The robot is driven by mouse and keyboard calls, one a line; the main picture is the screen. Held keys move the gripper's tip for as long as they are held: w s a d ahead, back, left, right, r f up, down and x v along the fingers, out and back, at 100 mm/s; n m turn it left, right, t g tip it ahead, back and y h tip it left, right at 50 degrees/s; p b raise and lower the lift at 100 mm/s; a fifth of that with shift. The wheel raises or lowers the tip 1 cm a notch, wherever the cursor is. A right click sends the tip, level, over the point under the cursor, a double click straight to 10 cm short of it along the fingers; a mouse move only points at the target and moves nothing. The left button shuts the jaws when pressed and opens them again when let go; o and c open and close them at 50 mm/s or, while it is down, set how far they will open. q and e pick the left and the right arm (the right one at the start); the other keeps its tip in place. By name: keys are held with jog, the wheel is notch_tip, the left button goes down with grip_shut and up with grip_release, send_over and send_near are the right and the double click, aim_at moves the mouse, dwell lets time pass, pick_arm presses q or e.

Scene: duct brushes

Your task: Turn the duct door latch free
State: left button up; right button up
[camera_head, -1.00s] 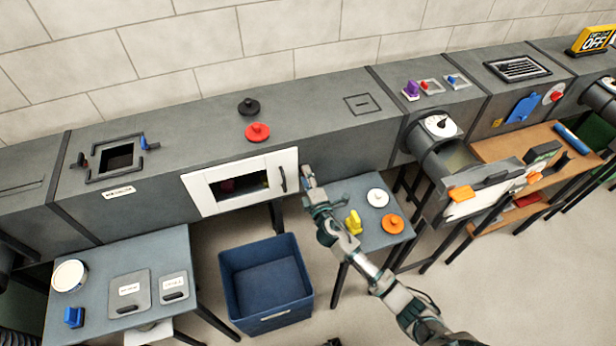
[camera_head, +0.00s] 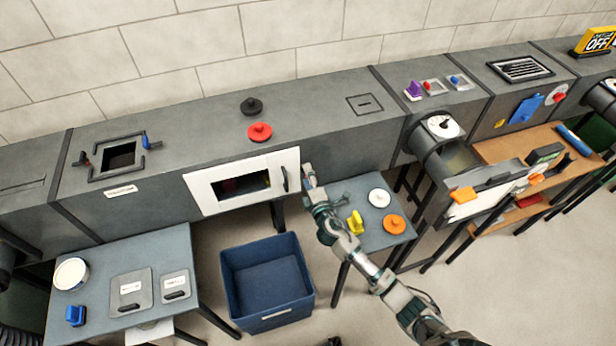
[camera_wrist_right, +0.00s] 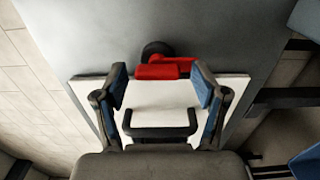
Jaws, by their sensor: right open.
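The white duct door (camera_head: 200,193) with a dark window sits shut-looking in the duct front in the head view. Its black handle (camera_head: 285,178) is at its right edge, and the handle (camera_wrist_right: 160,132) also shows in the wrist view. A red latch lever (camera_wrist_right: 163,71) with a black round hub (camera_wrist_right: 157,49) lies by the door's edge beyond the handle. My right gripper (camera_head: 308,177) hides this spot in the head view. In the wrist view, the right gripper (camera_wrist_right: 160,72) is open, its fingers on either side of the red lever. Contact cannot be told. My left gripper is out of view.
A blue bin (camera_head: 267,283) stands on the floor below the door. A small table (camera_head: 366,236) with white, yellow and orange pieces is beside my right arm. A red knob (camera_head: 260,131) and a black knob (camera_head: 251,106) are on the duct top. A left table (camera_head: 105,262) holds plates.

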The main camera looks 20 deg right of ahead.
jog(key=s, duration=1.2)
jog(key=shift+d, duration=0.25)
jog(key=shift+f, duration=0.1)
